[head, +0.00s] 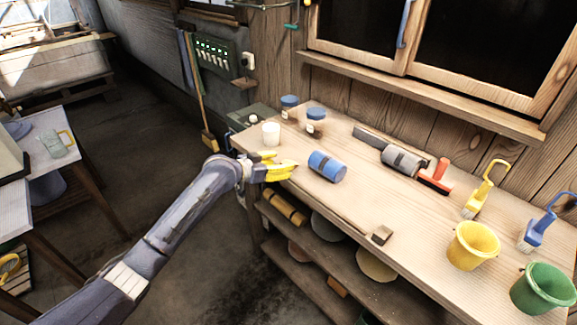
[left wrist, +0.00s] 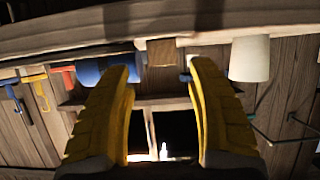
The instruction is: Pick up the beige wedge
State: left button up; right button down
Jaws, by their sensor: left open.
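A small tan-brown block, which looks like the beige wedge (left wrist: 162,52), shows in the left wrist view between my fingers, against the bench edge. That view is upside down. In the head view I cannot make it out near the gripper, where the yellow fingers may hide it. My left gripper (head: 279,168) is at the bench's front left edge, between a white cup (head: 270,133) and a blue cylinder (head: 327,166). It also shows in the left wrist view (left wrist: 163,75), with its yellow fingers wide apart and nothing clasped. My right gripper is not in view.
Jars with blue lids (head: 315,121) stand behind the cup. A grey roller (head: 403,160), yellow brush (head: 484,193), blue brush (head: 545,230), yellow bucket (head: 473,245) and green bucket (head: 543,289) are to the right. A small brown block (head: 382,235) lies near the front edge.

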aim_at(286, 162)
pick_arm(q)
jog(key=shift+a+x, duration=0.25)
jog(key=shift+x, duration=2.3)
jog(key=shift+w+f, duration=0.1)
jog(key=shift+w, duration=0.1)
jog(key=c, duration=1.1)
